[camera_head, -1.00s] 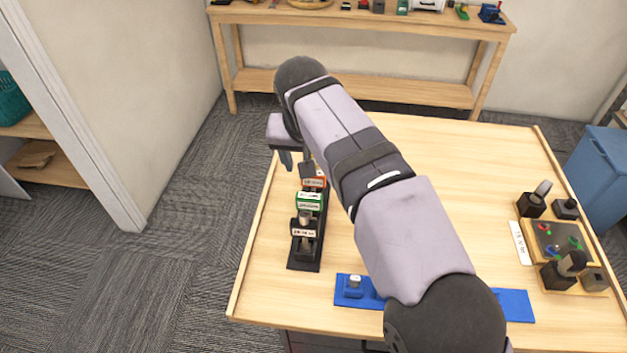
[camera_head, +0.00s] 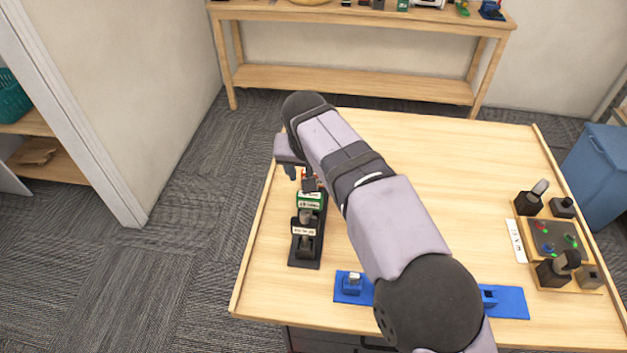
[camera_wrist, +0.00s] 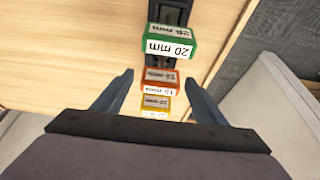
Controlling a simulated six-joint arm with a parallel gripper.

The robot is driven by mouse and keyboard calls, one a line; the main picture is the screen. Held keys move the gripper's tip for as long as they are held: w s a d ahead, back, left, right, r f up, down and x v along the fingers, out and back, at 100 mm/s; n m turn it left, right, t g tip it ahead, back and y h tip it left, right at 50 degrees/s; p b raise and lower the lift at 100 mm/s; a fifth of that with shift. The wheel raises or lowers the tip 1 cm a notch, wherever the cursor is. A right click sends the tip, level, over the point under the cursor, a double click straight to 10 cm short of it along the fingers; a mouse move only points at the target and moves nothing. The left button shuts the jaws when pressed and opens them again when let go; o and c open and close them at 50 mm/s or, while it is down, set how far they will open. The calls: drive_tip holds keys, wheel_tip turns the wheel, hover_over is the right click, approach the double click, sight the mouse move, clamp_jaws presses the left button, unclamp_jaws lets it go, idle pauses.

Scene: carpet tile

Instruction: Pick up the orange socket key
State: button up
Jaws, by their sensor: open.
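The orange socket key (camera_wrist: 160,75) has a white size label and stands in a row on a black rack (camera_head: 305,257). In the wrist view it lies between the two fingertips of my gripper (camera_wrist: 158,79), with a gap on each side. My gripper is open and empty. In the head view my gripper (camera_head: 302,178) is over the far part of the rack and hides most of the orange key. A green key (camera_wrist: 172,42) labelled 20 mm is beside the orange one, and a smaller yellow key (camera_wrist: 155,103) is on its other side.
A dark key with a white label (camera_head: 303,231) stands at the rack's near end. A blue strip (camera_head: 510,303) lies at the table's front, partly behind my arm. A control box (camera_head: 556,237) and dark blocks stand at the right. The table's middle is clear.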

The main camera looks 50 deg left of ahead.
drive_tip(key=c, duration=1.5)
drive_tip(key=shift+r, duration=0.1)
